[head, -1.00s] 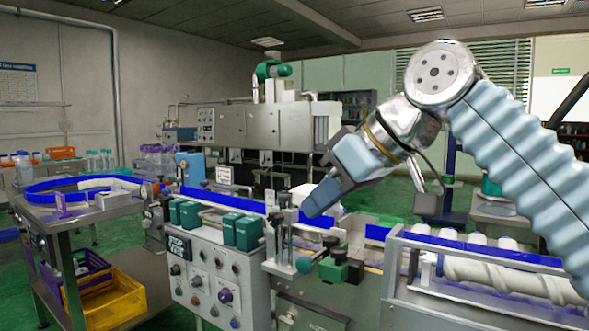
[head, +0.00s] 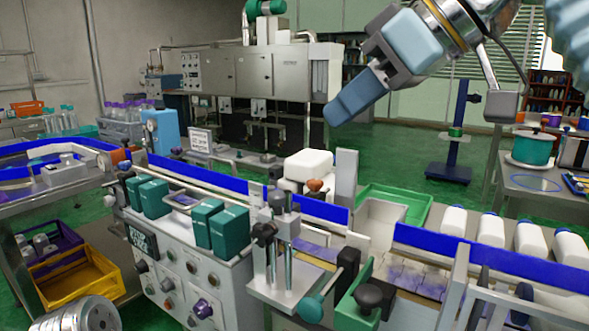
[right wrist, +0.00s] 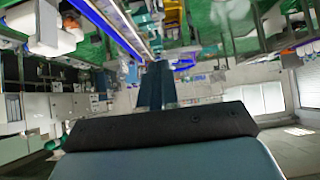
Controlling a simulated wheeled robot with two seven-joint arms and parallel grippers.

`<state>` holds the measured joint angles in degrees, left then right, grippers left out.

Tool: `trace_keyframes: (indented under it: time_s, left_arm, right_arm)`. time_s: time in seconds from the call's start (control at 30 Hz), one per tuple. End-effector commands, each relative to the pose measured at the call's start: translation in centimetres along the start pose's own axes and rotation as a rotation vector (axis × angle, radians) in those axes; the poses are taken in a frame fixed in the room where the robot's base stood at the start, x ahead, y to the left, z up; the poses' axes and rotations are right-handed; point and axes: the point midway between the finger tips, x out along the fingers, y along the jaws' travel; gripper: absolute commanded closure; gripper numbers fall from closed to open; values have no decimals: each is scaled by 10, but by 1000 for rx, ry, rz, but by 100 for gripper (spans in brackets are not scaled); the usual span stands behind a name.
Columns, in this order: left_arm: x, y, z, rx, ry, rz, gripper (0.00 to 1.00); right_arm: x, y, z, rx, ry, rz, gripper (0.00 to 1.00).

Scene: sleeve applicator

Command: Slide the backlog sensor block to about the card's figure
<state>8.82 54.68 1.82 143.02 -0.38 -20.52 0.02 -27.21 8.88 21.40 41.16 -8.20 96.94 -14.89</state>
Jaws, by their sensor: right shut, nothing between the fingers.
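A small white card (head: 200,141) with a few lines of print stands behind the conveyor, too small to read surely. I cannot tell for certain which part is the backlog sensor block; a black block (head: 347,259) sits at the front conveyor edge, right of the twin-post stand (head: 277,255). My right gripper (head: 340,112) is shut and empty, high above the line and apart from everything on it. Its closed fingers also show in the right wrist view (right wrist: 157,85). My left gripper is out of view.
Blue guide rails (head: 200,182) run along the conveyor. Dark green boxes (head: 229,231) stand on the control cabinet. White bottles (head: 492,229) line the right section. A white block-shaped machine part (head: 308,165) and grey upright (head: 346,180) rise behind the line. Yellow crate (head: 78,280) is low left.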

Motion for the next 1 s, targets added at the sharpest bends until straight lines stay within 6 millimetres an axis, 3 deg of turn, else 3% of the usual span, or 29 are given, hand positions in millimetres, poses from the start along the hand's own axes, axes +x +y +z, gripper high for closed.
trace_keyframes:
  time_s: [0.47,0.7,1.0]
  left_arm:
    - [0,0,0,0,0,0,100]
    - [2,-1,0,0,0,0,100]
    - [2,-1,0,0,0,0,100]
  right_arm:
    - [94,1,3,2,-3,1,100]
    - [113,0,25,2,-2,1,100]
    - [118,1,29,2,0,1,100]
